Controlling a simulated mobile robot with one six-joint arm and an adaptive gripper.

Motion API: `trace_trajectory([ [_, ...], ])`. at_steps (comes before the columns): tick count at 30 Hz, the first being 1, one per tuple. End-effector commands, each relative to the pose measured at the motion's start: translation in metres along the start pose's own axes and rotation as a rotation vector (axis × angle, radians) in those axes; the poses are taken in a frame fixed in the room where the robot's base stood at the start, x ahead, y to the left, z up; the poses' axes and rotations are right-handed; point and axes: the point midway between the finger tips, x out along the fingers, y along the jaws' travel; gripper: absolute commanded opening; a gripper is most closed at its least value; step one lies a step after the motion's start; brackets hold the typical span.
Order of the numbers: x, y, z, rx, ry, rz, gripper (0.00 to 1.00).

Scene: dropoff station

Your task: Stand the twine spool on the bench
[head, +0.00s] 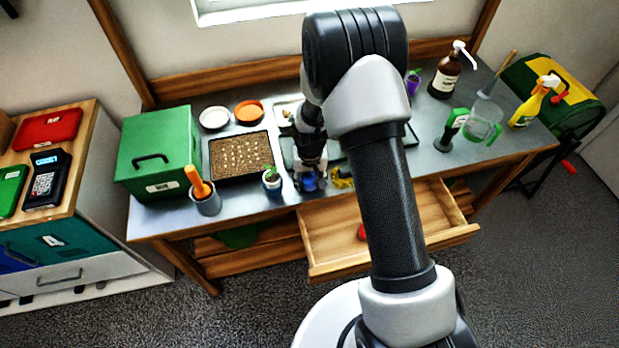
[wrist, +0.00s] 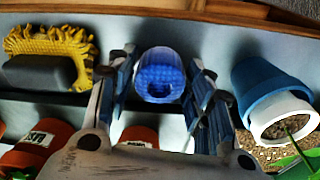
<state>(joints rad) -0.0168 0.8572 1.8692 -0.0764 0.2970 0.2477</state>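The blue twine spool (wrist: 158,70) shows in the wrist view between the two fingers of my gripper (wrist: 162,75). A narrow gap shows between the spool and each finger, so the fingers look open on either side of it. In the head view the spool (head: 309,182) is a small blue patch under my gripper (head: 310,168), near the front edge of the bench (head: 245,207). My arm and gripper hide much of it there. I cannot tell clearly whether the spool is upright or lying down.
A blue-and-white potted plant (wrist: 262,90) stands close on one side, and a yellow bristly thing with a grey block (wrist: 48,62) on the other. Terracotta pots (wrist: 140,135) lie behind the spool. An open drawer (head: 335,235) juts out below the bench. A seed tray (head: 240,156) sits left.

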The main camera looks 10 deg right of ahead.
Motion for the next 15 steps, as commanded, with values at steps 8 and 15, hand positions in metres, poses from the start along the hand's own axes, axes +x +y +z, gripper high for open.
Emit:
trace_trajectory([
  [8,-0.0004,0.0000,-0.0001,0.000,0.000,0.000,0.61],
  [15,-0.0022,0.0000,-0.0003,0.000,0.000,0.000,0.61],
])
